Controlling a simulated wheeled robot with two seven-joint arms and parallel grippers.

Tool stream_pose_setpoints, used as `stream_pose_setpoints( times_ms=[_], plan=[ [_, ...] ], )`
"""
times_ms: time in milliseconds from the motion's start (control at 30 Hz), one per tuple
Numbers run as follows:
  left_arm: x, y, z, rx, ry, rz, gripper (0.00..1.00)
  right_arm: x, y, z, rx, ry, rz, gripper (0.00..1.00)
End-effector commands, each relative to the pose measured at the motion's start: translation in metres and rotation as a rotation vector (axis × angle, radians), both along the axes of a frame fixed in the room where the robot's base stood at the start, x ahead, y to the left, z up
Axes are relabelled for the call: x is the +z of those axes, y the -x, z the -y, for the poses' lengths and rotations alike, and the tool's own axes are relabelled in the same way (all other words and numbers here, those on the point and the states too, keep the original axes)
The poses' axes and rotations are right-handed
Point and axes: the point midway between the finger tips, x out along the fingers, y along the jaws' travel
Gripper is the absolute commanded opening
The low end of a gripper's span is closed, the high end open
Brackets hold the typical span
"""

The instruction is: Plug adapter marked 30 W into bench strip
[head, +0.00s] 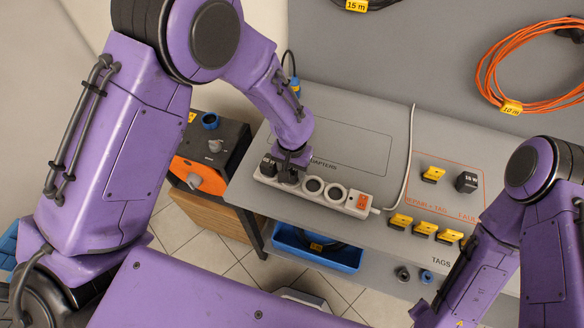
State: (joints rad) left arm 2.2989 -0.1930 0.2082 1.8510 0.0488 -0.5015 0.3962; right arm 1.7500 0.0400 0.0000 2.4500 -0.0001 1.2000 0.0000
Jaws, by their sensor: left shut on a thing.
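The white bench strip (337,201) lies near the front edge of the grey bench. Two round sockets show bare in its middle, and an orange switch is at its right end. My left gripper (290,174) points down over the left part of the strip, shut on a dark adapter mostly hidden by the fingers. I cannot tell whether that adapter is fully seated, and its mark is hidden. A black adapter (267,166) sits at the strip's left end, beside the gripper. Another black adapter (467,182) stands in the orange-outlined area at right; its mark is too small to read.
Several yellow tags (424,229) lie on the bench at right. A white cable (410,155) runs from the strip to the back. A blue bin (318,252) is below the front edge. An orange-and-black unit (205,160) stands left. The outlined adapter area is empty.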

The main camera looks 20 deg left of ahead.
Motion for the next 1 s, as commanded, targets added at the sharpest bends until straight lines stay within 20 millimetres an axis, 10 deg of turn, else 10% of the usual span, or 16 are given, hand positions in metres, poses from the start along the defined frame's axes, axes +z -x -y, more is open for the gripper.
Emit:
stream_pose_setpoints(
  times_ms=[333,367,433,1000],
  plan=[
    [-0.0024,-0.0002,0.0000,0.000,0.000,0.001,0.17,-0.0008,0.0000,0.0000,0.000,0.000,0.000,0.00],
    [-0.0024,-0.0002,0.0001,0.000,0.000,0.001,0.58,-0.0008,0.0000,0.0000,0.000,0.000,0.000,0.00],
    [-0.0023,-0.0002,0.0001,0.000,0.000,0.001,0.80,-0.0008,0.0000,0.0000,0.000,0.000,0.000,0.00],
    [-0.0001,-0.0001,-0.0001,0.000,0.000,0.000,1.00,0.0006,0.0000,-0.0001,0.000,0.000,0.000,0.00]
  ],
)
